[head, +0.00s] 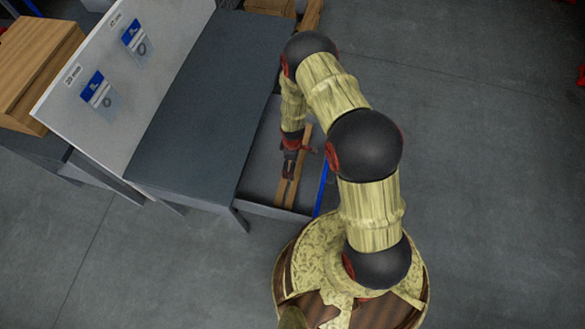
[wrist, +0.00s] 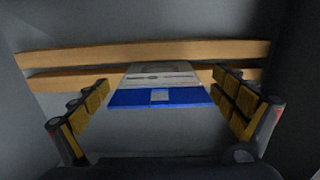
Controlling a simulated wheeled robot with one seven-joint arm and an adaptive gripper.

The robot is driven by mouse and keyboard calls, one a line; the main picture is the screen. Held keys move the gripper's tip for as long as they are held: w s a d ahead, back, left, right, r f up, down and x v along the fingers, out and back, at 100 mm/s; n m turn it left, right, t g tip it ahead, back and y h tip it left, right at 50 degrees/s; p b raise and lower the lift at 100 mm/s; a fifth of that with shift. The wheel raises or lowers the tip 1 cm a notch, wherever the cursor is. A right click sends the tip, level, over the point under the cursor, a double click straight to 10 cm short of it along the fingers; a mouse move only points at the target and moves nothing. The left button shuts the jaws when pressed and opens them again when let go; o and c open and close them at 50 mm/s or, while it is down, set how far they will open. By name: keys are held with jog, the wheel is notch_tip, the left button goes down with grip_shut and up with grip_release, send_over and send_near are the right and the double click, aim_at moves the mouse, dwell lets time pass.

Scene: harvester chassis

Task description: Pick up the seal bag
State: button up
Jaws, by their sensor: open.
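Two seal bags with blue and white labels hang on the white sloped board, an upper one (head: 137,41) and a lower one (head: 101,96) by a "20 mm" tag. Another flat bag with a blue band and a white and grey part (wrist: 158,97) shows in the wrist view, in front of two wooden slats. My gripper (head: 290,166) points down at the grey bin right of the dark table. In the wrist view my gripper (wrist: 161,94) is open, with one finger on each side of this bag and gaps between. I cannot make out this bag in the head view.
The grey bin (head: 262,182) has a blue edge on its right and wooden slats (head: 283,193) inside. The dark table (head: 205,110) stands close on the left. A wooden box (head: 38,58) is at the far left. Open floor (head: 480,180) lies to the right.

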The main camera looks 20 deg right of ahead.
jog(key=shift+c, duration=1.4)
jog(key=c, duration=0.7)
jog(key=shift+c, duration=0.8)
notch_tip(320, 180, up, 10)
jog(key=p, duration=0.3)
